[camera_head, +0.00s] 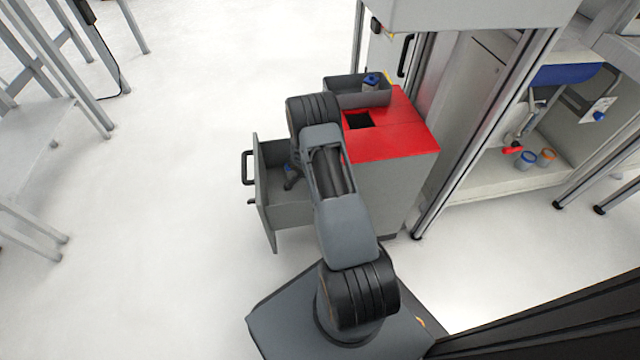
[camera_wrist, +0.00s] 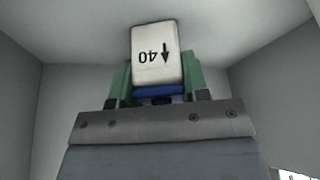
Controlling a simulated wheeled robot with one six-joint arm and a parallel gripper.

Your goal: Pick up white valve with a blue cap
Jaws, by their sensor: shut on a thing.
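The white valve (camera_wrist: 155,52) shows in the wrist view with "40" and an arrow printed on its face. Its blue cap (camera_wrist: 158,91) is at the gripper end. My gripper (camera_wrist: 158,80) has green fingers on both sides of the valve and is shut on it. Walls of a grey drawer surround the valve in the wrist view. In the head view, my gripper (camera_head: 291,177) is down inside the open drawer (camera_head: 290,214). A small blue spot shows beside it there, and the rest of the valve is hidden.
A grey cabinet with a red top (camera_head: 395,140) stands right of the drawer. A grey bin (camera_head: 343,98) on it holds a blue-topped item (camera_head: 370,82). A metal frame rises at the right. The floor left of the drawer is clear.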

